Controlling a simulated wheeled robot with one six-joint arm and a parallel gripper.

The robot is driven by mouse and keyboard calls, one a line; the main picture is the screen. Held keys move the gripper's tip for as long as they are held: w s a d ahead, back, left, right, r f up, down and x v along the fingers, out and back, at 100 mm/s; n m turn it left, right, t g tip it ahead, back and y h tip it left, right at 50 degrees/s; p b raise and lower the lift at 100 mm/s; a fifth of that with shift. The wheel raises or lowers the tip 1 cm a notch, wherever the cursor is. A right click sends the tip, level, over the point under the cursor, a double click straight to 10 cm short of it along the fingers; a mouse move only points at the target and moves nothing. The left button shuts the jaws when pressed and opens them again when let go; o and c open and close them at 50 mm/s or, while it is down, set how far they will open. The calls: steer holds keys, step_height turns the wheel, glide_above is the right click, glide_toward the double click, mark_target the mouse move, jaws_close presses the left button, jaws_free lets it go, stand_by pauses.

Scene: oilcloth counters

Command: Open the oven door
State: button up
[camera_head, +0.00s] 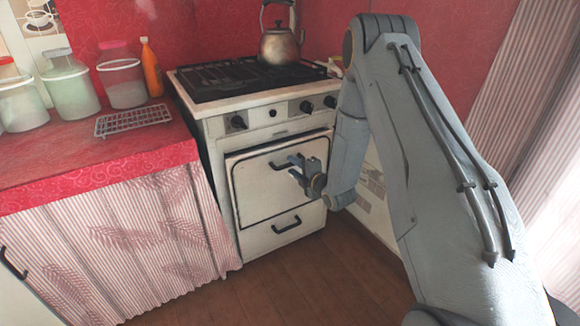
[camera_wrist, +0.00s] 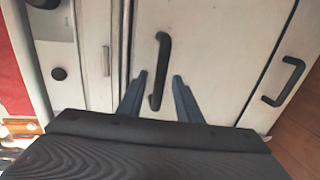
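The white oven door (camera_head: 262,195) is on the front of the stove (camera_head: 225,125) and looks shut or nearly shut; a thin dark line runs along its top edge. Its dark bar handle (camera_head: 275,166) is near the top of the door. My gripper (camera_head: 293,167) is in front of the door at the handle. In the wrist view, the handle (camera_wrist: 163,45) runs between the two spread fingers of my gripper (camera_wrist: 160,76), one on each side. The fingers are open, with space beside the handle. I cannot tell how deep they reach around it.
A lower drawer handle (camera_head: 287,225) sits below the door. A kettle (camera_head: 279,45) stands on the stove top. The red counter (camera_head: 60,155) at left carries jars, an orange bottle (camera_head: 151,68) and a wire rack (camera_head: 132,120). The wooden floor (camera_head: 290,280) before the stove is clear.

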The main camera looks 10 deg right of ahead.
steer(key=shift+x, duration=1.35)
jaws_close()
steer(key=shift+d, duration=0.1)
